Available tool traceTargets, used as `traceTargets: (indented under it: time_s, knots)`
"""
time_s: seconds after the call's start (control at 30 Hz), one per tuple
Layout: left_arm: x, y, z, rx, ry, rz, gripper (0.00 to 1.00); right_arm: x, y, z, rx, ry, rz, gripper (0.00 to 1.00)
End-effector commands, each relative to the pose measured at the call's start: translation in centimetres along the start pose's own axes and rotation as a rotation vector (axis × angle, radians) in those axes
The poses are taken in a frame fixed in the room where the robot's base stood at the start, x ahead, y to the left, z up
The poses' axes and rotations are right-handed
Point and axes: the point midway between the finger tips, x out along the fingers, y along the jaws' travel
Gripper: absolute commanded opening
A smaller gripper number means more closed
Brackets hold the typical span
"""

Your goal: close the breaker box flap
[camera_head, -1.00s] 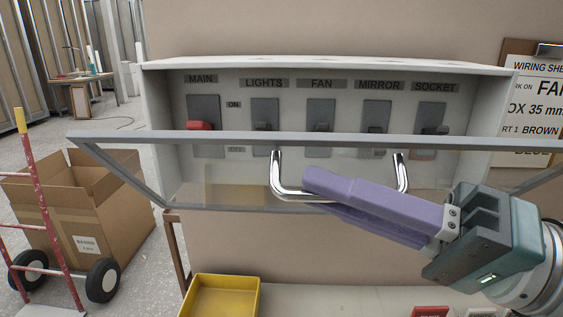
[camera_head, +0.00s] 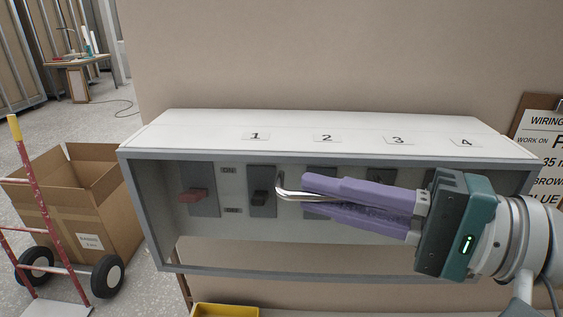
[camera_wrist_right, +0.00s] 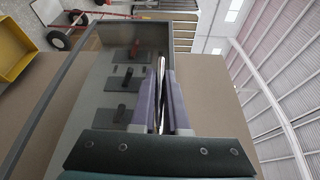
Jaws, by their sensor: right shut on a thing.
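The breaker box (camera_head: 330,128) is a long white box against the beige wall, with its top face showing the numbers 1 to 4. Behind the flap are a red main switch (camera_head: 193,196) and a dark switch (camera_head: 260,198); others are partly hidden by my gripper. My left gripper is out of view.
A yellow bin (camera_head: 225,311) is below the box. At left are an open cardboard box (camera_head: 95,225) and a red hand truck (camera_head: 35,190). A wiring sheet (camera_head: 540,150) hangs at the right. The wall above the box is clear.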

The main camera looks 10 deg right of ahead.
Motion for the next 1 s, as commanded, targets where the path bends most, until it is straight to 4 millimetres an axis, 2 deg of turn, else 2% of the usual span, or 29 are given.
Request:
traceTargets:
  time_s: [0.47,0.5,0.77,1.0]
  knots:
    - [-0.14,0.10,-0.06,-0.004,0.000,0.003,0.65,0.06,-0.16,-0.29,-0.003,0.006,-0.002,0.00]
    - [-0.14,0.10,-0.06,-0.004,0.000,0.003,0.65,0.05,-0.16,-0.31,-0.003,0.007,-0.001,0.13]
    - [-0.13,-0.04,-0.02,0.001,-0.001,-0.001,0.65,0.03,-0.09,-0.19,-0.002,0.004,0.000,0.42]
    - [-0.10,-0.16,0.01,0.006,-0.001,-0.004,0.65,-0.04,-0.03,-0.12,-0.002,0.003,0.000,0.42]
